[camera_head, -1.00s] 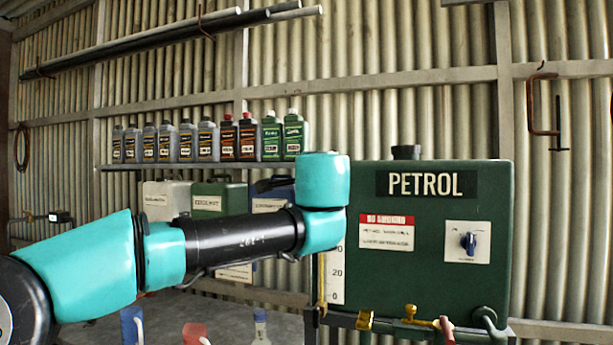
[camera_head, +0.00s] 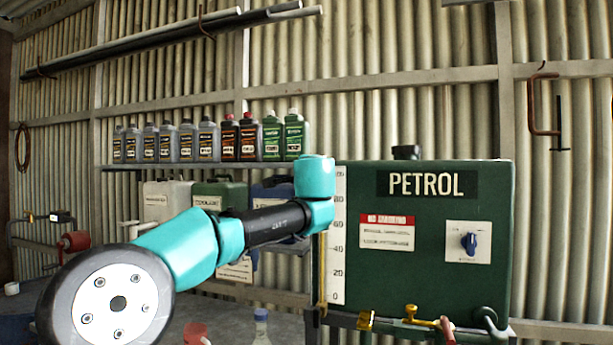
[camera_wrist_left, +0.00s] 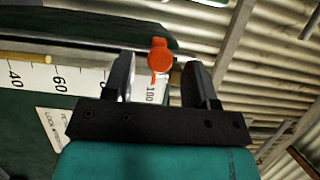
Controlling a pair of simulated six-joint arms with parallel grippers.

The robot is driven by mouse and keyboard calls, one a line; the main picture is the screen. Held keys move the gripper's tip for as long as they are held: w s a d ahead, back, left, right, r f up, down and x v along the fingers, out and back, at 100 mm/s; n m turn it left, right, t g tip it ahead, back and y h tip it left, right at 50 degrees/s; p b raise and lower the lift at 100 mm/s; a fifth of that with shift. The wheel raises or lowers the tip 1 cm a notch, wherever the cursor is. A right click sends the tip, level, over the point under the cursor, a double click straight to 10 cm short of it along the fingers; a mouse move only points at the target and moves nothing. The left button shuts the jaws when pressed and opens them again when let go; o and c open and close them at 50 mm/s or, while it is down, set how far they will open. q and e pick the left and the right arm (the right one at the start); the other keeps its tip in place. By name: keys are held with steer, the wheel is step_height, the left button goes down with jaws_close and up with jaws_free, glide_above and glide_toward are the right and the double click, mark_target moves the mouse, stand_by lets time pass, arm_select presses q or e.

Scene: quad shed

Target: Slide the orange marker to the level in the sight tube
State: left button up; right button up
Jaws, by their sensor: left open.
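The orange marker (camera_wrist_left: 160,57) shows in the left wrist view near the 100 end of the white scale (camera_wrist_left: 92,80). My left gripper (camera_wrist_left: 160,84) is open, with one dark finger on each side of the marker; I cannot tell whether either touches it. Yellow liquid in the sight tube (camera_wrist_left: 28,57) ends near the 60 mark. In the head view the scale (camera_head: 337,262) stands upright on the left edge of the green petrol tank (camera_head: 430,280). My left arm hides the marker and my left fingers there. My right gripper is not in view.
Brass fittings (camera_head: 410,315) and a red-handled lever (camera_head: 446,326) sit below the tank. A shelf (camera_head: 200,166) of bottles runs along the wall at the left, with jerry cans (camera_head: 218,196) beneath. A bench with bottles (camera_head: 261,328) is in front.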

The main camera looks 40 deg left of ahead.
arm_select(q)
steer(key=x, duration=0.4)
steer(key=shift+w+a, duration=0.2)
jaws_close()
stand_by(0.4)
